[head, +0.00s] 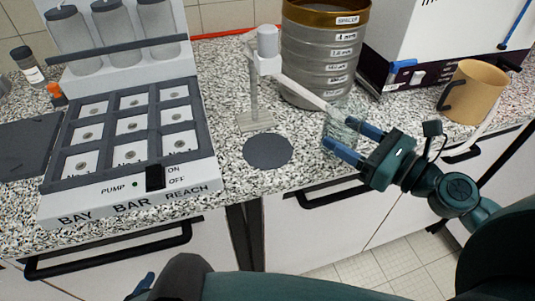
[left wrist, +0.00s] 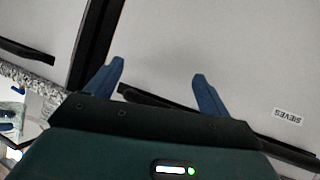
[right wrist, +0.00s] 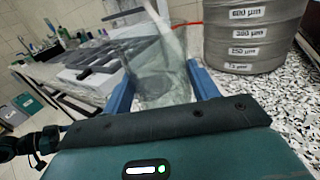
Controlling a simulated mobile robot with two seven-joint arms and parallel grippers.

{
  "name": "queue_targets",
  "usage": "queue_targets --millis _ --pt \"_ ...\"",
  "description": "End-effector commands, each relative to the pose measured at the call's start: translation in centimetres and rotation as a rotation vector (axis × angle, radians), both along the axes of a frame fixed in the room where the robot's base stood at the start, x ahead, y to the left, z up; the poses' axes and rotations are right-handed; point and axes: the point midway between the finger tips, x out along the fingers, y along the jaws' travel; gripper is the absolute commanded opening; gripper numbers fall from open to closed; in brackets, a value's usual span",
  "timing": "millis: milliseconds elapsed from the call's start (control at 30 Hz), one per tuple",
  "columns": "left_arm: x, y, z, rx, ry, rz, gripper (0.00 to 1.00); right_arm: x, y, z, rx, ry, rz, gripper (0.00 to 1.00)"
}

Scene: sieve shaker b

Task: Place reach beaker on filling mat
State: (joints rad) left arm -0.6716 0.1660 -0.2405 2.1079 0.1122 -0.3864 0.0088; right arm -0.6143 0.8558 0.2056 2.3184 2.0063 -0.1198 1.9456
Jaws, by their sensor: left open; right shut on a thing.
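The beaker (head: 341,130) is clear glass and upright in the head view, with my right gripper (head: 343,134) shut on it. In the right wrist view the beaker (right wrist: 160,72) stands between the two blue fingers. Whether its base touches the counter cannot be told. The filling mat (head: 268,151) is a dark round disc on the counter, left of the beaker and apart from it; nothing lies on it. My left gripper (left wrist: 158,85) is open and empty in front of the white cabinet fronts; in the head view only a blue fingertip shows at the bottom edge.
A stand with a white spout (head: 265,65) rises behind the mat, its arm reaching toward the beaker. A sieve stack (head: 322,60) stands behind. The pump panel (head: 130,190) lies left. A tan mug (head: 475,92) and white box (head: 430,40) are right.

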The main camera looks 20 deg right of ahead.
Motion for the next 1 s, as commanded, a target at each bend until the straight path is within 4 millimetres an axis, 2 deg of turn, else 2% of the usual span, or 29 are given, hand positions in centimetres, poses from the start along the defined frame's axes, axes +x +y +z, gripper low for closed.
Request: queue_targets --millis 300,533,667,1000 --pt "0.2 -0.7 -2.0 -0.015 -0.034 -0.015 0.81 -1.8 -1.6 -2.3 0.004 -0.004 0.19 0.33" --pt "0.2 -0.9 -2.1 -0.019 -0.045 -0.021 0.81 -2.5 -1.7 -2.6 0.002 -0.003 0.276 0.33" --pt "0.2 -0.9 -1.8 -0.016 -0.045 -0.023 0.81 -1.1 0.0 -2.3 0.0 -0.005 0.285 0.33" --pt "0.1 -0.8 -0.6 0.016 -0.044 -0.032 0.81 4.4 5.8 -2.0 0.001 -0.007 0.282 0.33"
